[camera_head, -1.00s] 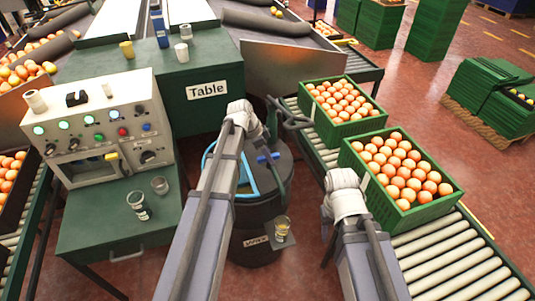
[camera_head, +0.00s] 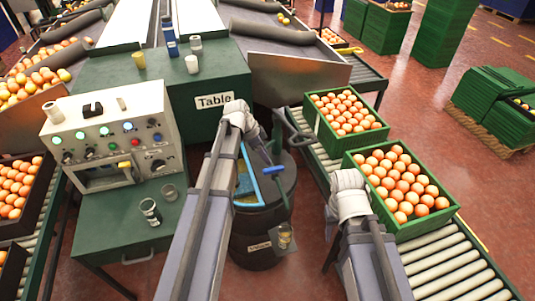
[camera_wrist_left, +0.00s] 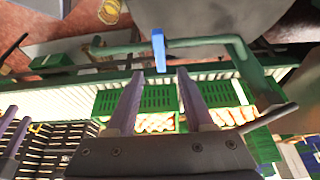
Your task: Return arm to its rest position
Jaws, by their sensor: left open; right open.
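My left arm reaches up the middle of the head view, its pale wrist (camera_head: 240,115) over the dark barrel (camera_head: 262,247). In the left wrist view my left gripper (camera_wrist_left: 160,73) is open, with nothing between its fingers. The barrel's blue handle (camera_wrist_left: 158,48) shows beyond the fingertips. My right arm ends in a pale wrist (camera_head: 348,193) beside the near orange crate; its fingers are hidden in the head view. Two dark fingers at the left edge of the left wrist view look like my right gripper (camera_wrist_left: 16,116), apart and empty.
Green crates of oranges, one farther (camera_head: 318,125) and one nearer (camera_head: 420,226), stand on the roller conveyor (camera_head: 450,265).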

